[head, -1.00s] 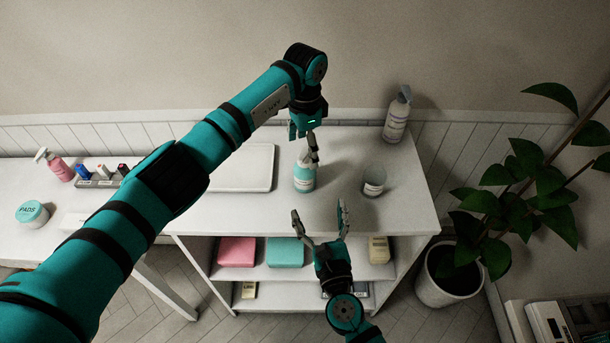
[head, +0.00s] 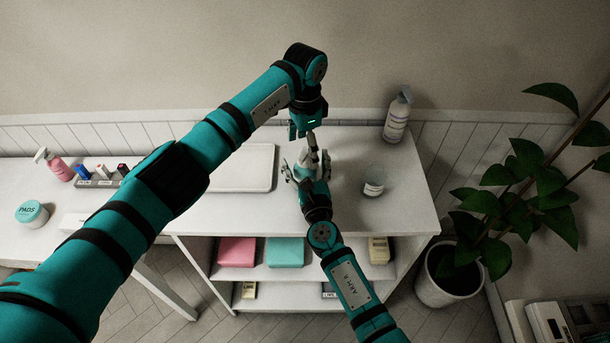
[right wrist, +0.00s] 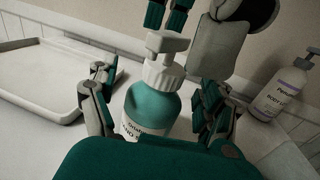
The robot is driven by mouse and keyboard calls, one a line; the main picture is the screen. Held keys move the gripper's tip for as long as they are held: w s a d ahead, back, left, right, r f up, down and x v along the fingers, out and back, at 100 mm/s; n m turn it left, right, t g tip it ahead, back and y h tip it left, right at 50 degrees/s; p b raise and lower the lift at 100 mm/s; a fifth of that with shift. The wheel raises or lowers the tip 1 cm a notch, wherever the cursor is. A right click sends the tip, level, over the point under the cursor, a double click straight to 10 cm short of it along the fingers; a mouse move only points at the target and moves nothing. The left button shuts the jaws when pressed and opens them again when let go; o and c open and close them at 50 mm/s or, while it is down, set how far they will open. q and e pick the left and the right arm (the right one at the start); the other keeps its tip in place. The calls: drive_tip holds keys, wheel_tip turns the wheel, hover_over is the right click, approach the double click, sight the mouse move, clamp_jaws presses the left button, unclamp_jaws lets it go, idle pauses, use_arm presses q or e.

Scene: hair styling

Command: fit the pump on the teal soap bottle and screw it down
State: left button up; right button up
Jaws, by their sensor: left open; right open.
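The teal soap bottle (right wrist: 150,108) stands upright on the white shelf top. Its white pump (right wrist: 165,62) sits upright on the neck, nozzle pointing left; I cannot tell how tightly it is screwed. My right gripper (right wrist: 160,92) is open, with a finger on either side of the bottle and gaps visible. In the head view, my right gripper (head: 308,170) hides most of the bottle. My left gripper (head: 312,138) is open, above and behind the bottle, close to the pump; it also shows at the top of the right wrist view (right wrist: 196,22).
A white tray (head: 235,168) lies left of the bottle. A white pump bottle (head: 397,118) stands at the back right. A potted plant (head: 446,275) is beside the shelf.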

drive_tip(key=shift+s, duration=0.1)
clamp_jaws()
idle(0.8)
